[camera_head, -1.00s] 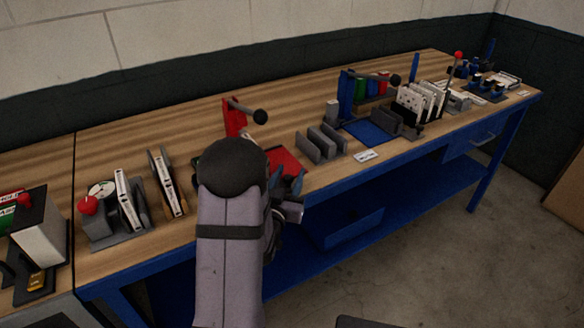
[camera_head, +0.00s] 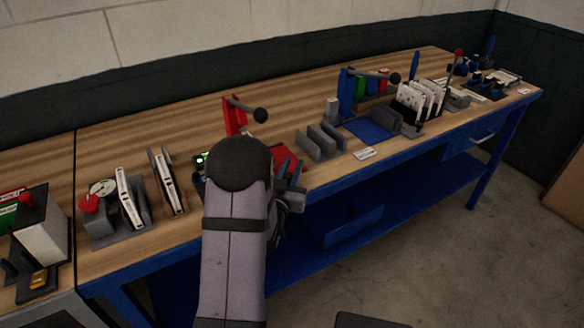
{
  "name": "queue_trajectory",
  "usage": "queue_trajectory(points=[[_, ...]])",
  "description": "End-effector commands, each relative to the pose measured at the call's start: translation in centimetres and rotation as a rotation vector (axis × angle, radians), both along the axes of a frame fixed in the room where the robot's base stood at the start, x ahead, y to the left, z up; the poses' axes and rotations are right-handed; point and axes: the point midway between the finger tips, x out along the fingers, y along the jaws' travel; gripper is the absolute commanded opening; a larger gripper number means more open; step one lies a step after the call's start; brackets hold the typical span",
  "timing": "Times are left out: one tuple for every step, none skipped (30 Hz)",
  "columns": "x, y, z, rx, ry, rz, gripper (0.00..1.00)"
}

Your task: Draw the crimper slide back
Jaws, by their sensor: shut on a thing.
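The red crimper (camera_head: 235,117) stands upright on the bench behind my arm, with a lever ending in a black knob (camera_head: 260,115). A red plate (camera_head: 287,153), which looks like its slide, shows low at its front right. My wrist and forearm hide the lower part of the crimper.
To the right are grey slotted holders (camera_head: 320,143) and a blue press (camera_head: 347,95) with a blue plate. To the left are a grey fixture (camera_head: 115,225) with a red knob and an upright boxed filter (camera_head: 168,180).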

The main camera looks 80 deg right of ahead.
Motion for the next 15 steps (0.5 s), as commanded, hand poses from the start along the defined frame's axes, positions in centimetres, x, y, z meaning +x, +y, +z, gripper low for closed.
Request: queue_trajectory(points=[[-0.2, -0.2, -0.1, -0.001, -0.001, -0.002, 0.00], [-0.4, -0.4, -0.1, -0.001, -0.001, -0.002, 0.00], [-0.7, -0.7, -0.1, -0.002, -0.001, -0.003, 0.00], [-0.9, -0.9, -0.2, -0.002, -0.002, -0.003, 0.00], [-1.1, -1.1, -0.2, -0.002, -0.002, -0.003, 0.00], [-1.5, -1.5, -0.2, -0.003, -0.002, -0.003, 0.00], [-1.7, -1.7, -0.2, -0.003, -0.002, -0.003, 0.00], [-1.9, -1.9, -0.2, -0.002, -0.002, -0.003, 0.00], [-2.2, -2.1, -0.1, -0.002, -0.001, -0.003, 0.00], [-2.3, -2.3, -0.1, -0.002, -0.001, -0.002, 0.00], [-2.4, -2.4, 0.0, -0.002, -0.001, -0.002, 0.00], [-2.4, -2.4, 0.0, -0.002, 0.000, -0.001, 0.00], [-2.4, -2.4, 0.0, -0.002, 0.000, 0.000, 0.00], [-2.4, -2.4, 0.0, -0.001, 0.000, 0.000, 0.00], [-2.4, -2.4, 0.0, -0.001, 0.000, 0.000, 0.00]])
